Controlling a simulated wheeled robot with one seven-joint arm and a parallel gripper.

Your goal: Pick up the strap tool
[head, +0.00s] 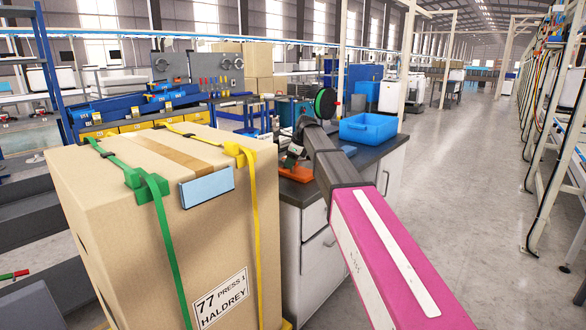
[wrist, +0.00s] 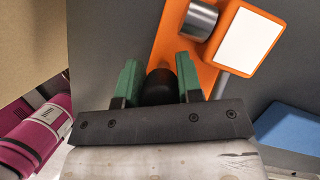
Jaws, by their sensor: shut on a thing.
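The strap tool, an orange piece with a black grip and a metal cylinder, shows in the wrist view (wrist: 167,42). A white-faced orange block is at its upper right. In the head view the orange part (head: 298,174) lies low over the dark worktop beside the carton. My gripper (wrist: 158,62) has its green fingers on either side of the black grip, shut on it. In the head view my gripper (head: 291,157) is small and partly hidden by my arm. I cannot tell whether the tool touches the worktop.
A large strapped carton (head: 110,220) with green and yellow straps stands close on the left. A blue bin (head: 368,128) is on the worktop (head: 372,160), right of my gripper. A green-and-black reel (head: 325,103) stands behind. The aisle floor (head: 470,190) at right is clear.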

